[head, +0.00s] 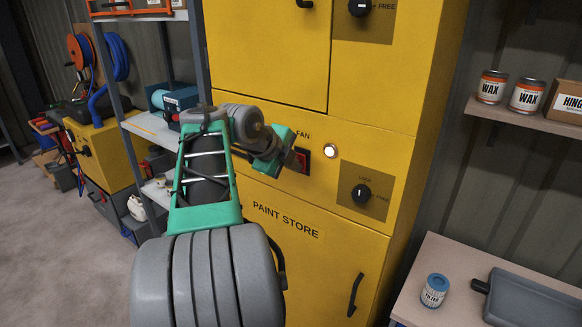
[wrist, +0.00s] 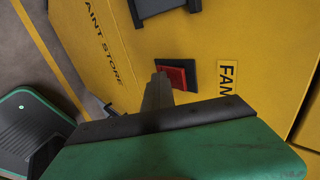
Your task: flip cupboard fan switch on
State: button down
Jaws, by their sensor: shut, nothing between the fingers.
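The yellow paint store cupboard (head: 300,78) stands ahead of me. Its fan switch is a red rocker in a dark frame, clear in the wrist view (wrist: 180,76), beside the yellow FAN label (wrist: 227,77). In the head view, my gripper partly hides the switch. A round whitish light (head: 330,150) looks bright to the right of the switch. My gripper (wrist: 158,92) is shut and empty, with its tips at the switch's near edge; I cannot tell whether they touch it. The rocker's exact tilt is unclear.
A dark knob (head: 361,193) sits below and right of the switch, and another (head: 359,7) is above. A door handle (head: 355,294) sticks out lower down. A grey shelf rack (head: 150,128) stands left; a wall shelf (head: 535,121) with wax tins is right.

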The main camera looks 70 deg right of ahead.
jog(key=shift+r, duration=0.8)
jog(key=a+f+v, duration=0.1)
jog(key=v, duration=1.2)
jog(key=shift+w+a, duration=0.25)
jog(key=shift+f, duration=0.1)
